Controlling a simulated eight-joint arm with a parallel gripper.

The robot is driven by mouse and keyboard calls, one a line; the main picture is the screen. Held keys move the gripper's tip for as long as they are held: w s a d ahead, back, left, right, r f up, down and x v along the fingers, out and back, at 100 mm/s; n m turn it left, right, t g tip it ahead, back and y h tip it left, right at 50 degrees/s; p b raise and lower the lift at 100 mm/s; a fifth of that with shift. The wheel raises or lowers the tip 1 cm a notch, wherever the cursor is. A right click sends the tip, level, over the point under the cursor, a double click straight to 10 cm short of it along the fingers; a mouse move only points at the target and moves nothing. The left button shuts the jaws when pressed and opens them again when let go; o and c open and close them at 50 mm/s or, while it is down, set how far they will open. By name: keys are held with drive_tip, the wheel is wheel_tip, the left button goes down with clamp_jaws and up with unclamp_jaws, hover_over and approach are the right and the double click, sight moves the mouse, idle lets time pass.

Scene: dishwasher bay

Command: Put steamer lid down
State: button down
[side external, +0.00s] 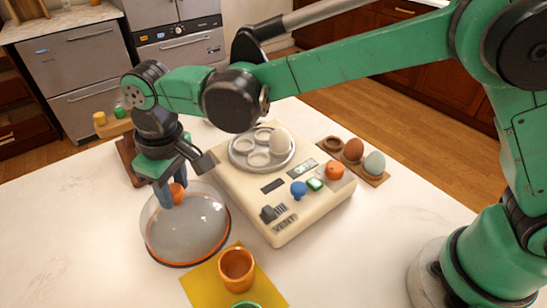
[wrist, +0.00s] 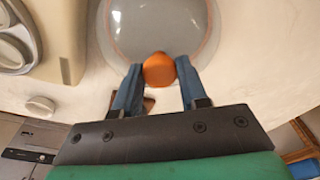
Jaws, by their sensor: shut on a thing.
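The steamer lid (side external: 186,228) is a clear dome with an orange rim and an orange knob on top. It is at the left of the side external view, beside the steamer, at or very near the white counter. I cannot tell whether its rim touches the counter. My gripper (side external: 172,195) is above the dome and shut on the orange knob. In the wrist view, the blue fingers (wrist: 158,85) stand on both sides of the knob (wrist: 159,69), with the dome (wrist: 160,28) beyond it.
An orange cup (side external: 236,268) is on a yellow mat (side external: 205,284) close to the dome. The counter left of the dome is clear.

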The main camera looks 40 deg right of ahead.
sight(187, 204)
drive_tip(key=shift+c, duration=2.4)
unclamp_jaws()
drive_tip(key=shift+f, duration=0.1)
wheel_tip(187, 204, up, 12)
drive_tip(key=s, duration=0.1)
drive_tip(key=s+d+m+t, duration=0.1)
drive_tip(key=d+m+t, duration=0.2)
drive_tip(key=d, duration=1.1)
drive_tip(key=s+d+f+m+t, duration=0.1)
drive_tip(key=s+d+f, duration=0.1)
drive_tip(key=d, duration=0.1)
drive_tip(key=s+d+f+m+t, duration=0.1)
drive_tip(key=s+d, duration=0.1)
drive_tip(key=d, duration=0.2)
drive_tip(key=s+d+f+m, duration=0.1)
drive_tip(key=s+d+f, duration=0.1)
drive_tip(key=d, duration=0.2)
drive_tip(key=shift+s+d+f+m+t+h, duration=0.15)
drive_tip(key=shift+s+f+m+t+h, duration=0.15)
drive_tip(key=shift+s+t, duration=0.1)
drive_tip(key=shift+s+d+f, duration=0.2)
drive_tip(key=shift+d+f, duration=0.05)
drive_tip(key=shift+f, duration=0.05)
